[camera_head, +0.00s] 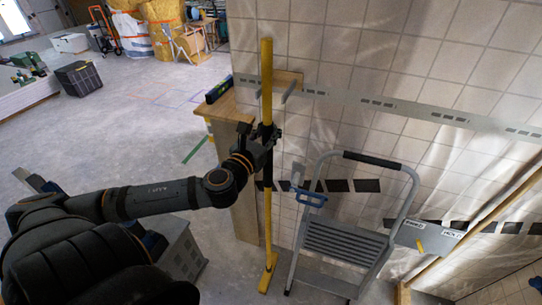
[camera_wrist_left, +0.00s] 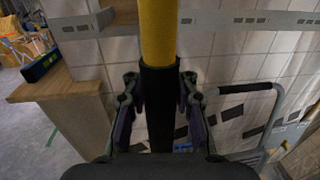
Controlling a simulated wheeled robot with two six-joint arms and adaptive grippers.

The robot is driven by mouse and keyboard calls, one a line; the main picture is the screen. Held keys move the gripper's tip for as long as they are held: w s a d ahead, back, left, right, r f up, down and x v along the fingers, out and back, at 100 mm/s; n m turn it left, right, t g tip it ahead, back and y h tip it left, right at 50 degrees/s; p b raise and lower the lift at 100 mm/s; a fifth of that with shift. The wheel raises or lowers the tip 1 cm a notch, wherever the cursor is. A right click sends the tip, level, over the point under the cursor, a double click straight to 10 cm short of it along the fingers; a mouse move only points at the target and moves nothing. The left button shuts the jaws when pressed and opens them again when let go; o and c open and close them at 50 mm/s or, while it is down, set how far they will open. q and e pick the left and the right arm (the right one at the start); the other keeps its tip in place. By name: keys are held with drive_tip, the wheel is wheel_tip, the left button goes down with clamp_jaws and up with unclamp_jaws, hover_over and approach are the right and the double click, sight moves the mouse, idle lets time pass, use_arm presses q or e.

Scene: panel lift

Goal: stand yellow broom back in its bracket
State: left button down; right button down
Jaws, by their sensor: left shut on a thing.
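The yellow broom (camera_head: 267,85) stands nearly upright in front of the tiled wall, its foot (camera_head: 268,272) low by the floor. My left gripper (camera_head: 262,135) is shut on the broom's dark grip section, around mid-height. In the left wrist view the yellow shaft (camera_wrist_left: 158,30) rises from the dark sleeve (camera_wrist_left: 160,100) between my fingers. The bracket (camera_head: 290,86) is on a wooden board at the wall, just behind and right of the upper shaft. My right gripper is out of view.
A wooden ledge (camera_head: 229,106) with a dark level (camera_head: 219,89) is left of the broom. A folding step ladder (camera_head: 345,240) stands close on the right. A grey rail (camera_head: 400,108) runs along the wall.

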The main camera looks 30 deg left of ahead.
use_arm(q)
drive_tip(key=w+a+f+b, duration=0.2)
drive_tip(key=w+a+f, duration=0.3)
drive_tip(key=w+f, duration=0.4)
wheel_tip(320, 180, down, 3)
drive_tip(key=shift+w+a+r, duration=0.2)
drive_tip(key=shift+w+a, duration=0.05)
drive_tip(key=shift+f, duration=0.1)
drive_tip(key=c, duration=1.1)
unclamp_jaws()
drive_tip(key=shift+s, duration=0.1)
drive_tip(key=shift+o, duration=0.2)
